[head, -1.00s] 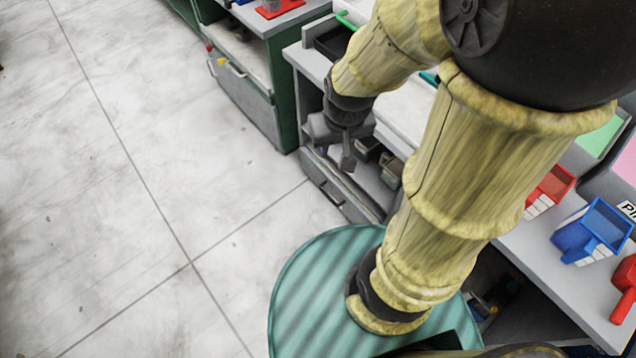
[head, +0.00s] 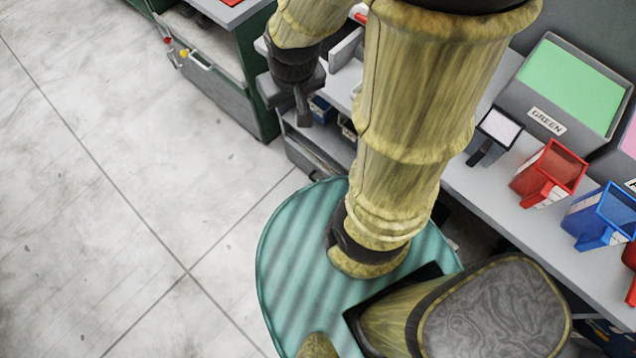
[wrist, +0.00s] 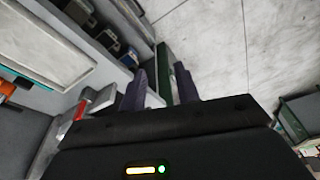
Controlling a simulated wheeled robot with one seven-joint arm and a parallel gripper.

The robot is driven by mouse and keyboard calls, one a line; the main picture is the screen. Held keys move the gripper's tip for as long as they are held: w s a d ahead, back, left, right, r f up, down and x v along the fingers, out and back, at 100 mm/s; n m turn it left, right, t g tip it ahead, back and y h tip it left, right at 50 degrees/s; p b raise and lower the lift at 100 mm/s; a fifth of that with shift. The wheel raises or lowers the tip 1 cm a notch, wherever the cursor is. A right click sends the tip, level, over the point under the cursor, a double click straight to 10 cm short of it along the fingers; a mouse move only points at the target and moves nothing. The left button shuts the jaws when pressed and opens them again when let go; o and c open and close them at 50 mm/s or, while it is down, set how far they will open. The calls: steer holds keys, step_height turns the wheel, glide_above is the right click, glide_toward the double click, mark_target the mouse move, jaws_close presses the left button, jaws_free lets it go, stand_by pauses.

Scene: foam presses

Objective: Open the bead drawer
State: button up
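A grey drawer front (head: 305,160) sits low in the grey workbench, beside my round base; it looks shut, and my arm and base hide part of it. A second grey drawer front (head: 222,92) with a bar handle is in the green cabinet at upper left. No label shows which one is the bead drawer. My gripper (head: 301,112) is above the grey drawer, by the bench's open shelf. In the wrist view my gripper (wrist: 161,88) has its two dark fingers apart, with no object visibly held. A green upright (wrist: 164,75) shows beyond the gap.
The bench top carries a green-faced bin (head: 570,90) marked GREEN, a red bin (head: 550,172) and a blue bin (head: 604,215). Small dark bins (wrist: 112,42) stand on the shelf in the wrist view. The pale floor (head: 110,190) at left is clear.

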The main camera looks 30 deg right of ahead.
steer(key=shift+s, duration=0.1)
steer(key=w+a+f+m+t+h+b, duration=0.1)
steer(key=f+m+h+b, duration=0.5)
steer(key=f+b, duration=1.3)
steer(key=w+f+m+t+h+b, duration=0.2)
steer(key=f+m+h+b, duration=0.4)
steer(key=f, duration=3.6)
steer(key=w+a+f+m+t+h+b, duration=0.1)
steer(key=w+f+m+h+b, duration=0.3)
steer(key=f+m+b, duration=1.5)
step_height(320, 180, down, 12)
steer(key=h+b, duration=0.3)
steer(key=b, duration=1)
steer(key=shift+a+r+m, duration=0.25)
steer(key=shift+a+m, duration=0.05)
steer(key=shift+m, duration=0.1)
steer(key=shift+d, duration=0.15)
